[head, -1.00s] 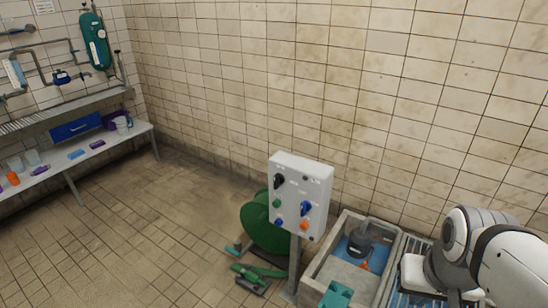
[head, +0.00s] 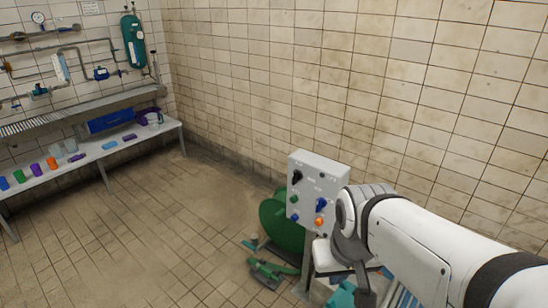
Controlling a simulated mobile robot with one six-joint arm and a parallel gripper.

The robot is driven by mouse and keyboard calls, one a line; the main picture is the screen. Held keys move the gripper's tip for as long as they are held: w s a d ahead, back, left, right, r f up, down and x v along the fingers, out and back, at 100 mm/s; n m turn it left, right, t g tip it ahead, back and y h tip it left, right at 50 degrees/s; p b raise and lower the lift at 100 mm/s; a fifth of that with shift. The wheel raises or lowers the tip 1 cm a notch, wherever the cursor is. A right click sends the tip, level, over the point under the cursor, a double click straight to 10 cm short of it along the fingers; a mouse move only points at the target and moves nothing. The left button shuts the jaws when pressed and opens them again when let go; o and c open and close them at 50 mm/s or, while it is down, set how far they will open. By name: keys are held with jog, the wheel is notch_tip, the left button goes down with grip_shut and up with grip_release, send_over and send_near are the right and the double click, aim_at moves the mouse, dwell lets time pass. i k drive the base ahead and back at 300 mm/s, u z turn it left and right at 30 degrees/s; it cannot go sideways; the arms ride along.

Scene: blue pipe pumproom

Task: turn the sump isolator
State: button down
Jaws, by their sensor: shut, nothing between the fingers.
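A pale grey control box (head: 318,167) stands on a post in the lower middle of the head view. Its face carries a black rotary knob (head: 297,177) at the upper left and a blue rotary knob (head: 321,204) at the right. Small round buttons sit below and beside them: green (head: 294,198), blue (head: 294,216) and orange (head: 320,221). The labels are too small to read, so I cannot tell which control is the sump isolator. My white and grey arm reaches in from the right, its joint overlapping the box's lower right edge in the picture. I cannot make out my gripper's fingers.
A green hose reel (head: 282,222) stands behind the post. A green tool (head: 271,271) lies on the floor to its left. My arm largely hides the sink area. A bench (head: 90,160) with cups runs along the left wall; the tiled floor between is clear.

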aim_at(297, 176)
jog(key=z, duration=2.15)
jog(key=k, duration=1.1)
jog(key=u, duration=0.75)
jog(key=i, duration=1)
jog(key=u, duration=0.1)
